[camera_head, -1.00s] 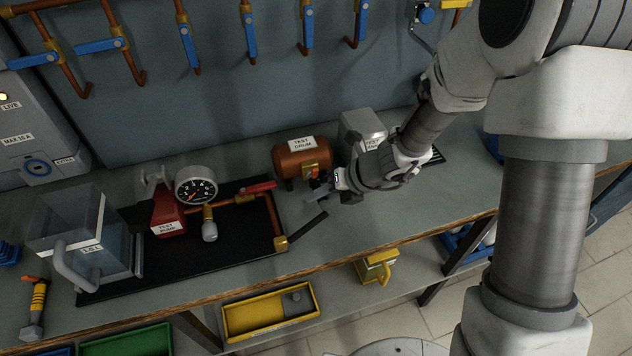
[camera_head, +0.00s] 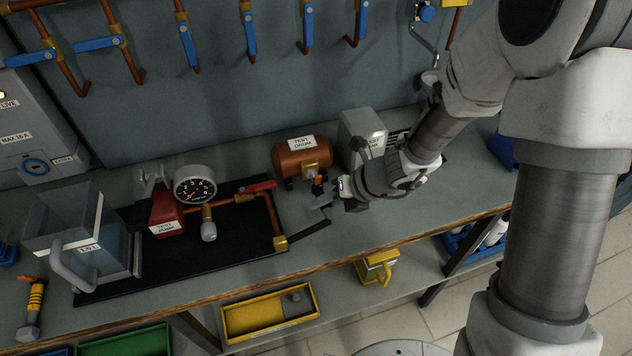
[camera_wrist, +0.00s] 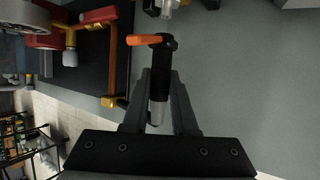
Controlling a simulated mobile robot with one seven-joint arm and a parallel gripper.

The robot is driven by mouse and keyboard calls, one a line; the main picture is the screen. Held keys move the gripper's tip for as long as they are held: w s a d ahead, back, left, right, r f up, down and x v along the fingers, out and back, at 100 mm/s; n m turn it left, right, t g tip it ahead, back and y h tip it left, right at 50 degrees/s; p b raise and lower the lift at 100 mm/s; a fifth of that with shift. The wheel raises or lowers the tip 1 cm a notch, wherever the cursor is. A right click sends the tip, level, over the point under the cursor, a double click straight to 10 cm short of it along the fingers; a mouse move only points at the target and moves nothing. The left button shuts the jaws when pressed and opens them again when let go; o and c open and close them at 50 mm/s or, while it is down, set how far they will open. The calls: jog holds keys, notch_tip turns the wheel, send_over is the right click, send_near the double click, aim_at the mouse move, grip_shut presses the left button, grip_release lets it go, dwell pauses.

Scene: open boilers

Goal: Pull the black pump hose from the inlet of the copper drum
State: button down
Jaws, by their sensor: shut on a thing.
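The copper drum (camera_head: 301,158), labelled TEST DRUM, stands at the back of the bench with a brass fitting (camera_head: 310,169) on its front. In the wrist view a metal nozzle (camera_wrist: 166,8) shows at the top edge. My gripper (camera_wrist: 160,86) is shut on a black hose coupling (camera_wrist: 160,60) with an orange lever (camera_wrist: 145,39). A gap shows between the coupling's top and the nozzle. In the head view my gripper (camera_head: 322,200) is just in front of the drum. The black pump hose (camera_head: 309,231) runs from a brass elbow toward my gripper; its join to the coupling is unclear.
Left of the drum, the red test pump (camera_head: 165,215), pressure gauge (camera_head: 195,185) and copper pipework stand on a black mat (camera_head: 150,262). A grey box (camera_head: 358,132) stands right of the drum. The bench front edge (camera_head: 400,241) is close; a yellow tray (camera_head: 240,322) sits below.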

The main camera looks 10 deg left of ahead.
jog(key=shift+s+d, duration=0.1)
jog(key=shift+s, duration=0.05)
jog(key=shift+s+d+b, duration=0.3)
jog(key=shift+s+d, duration=0.1)
jog(key=shift+s, duration=0.25)
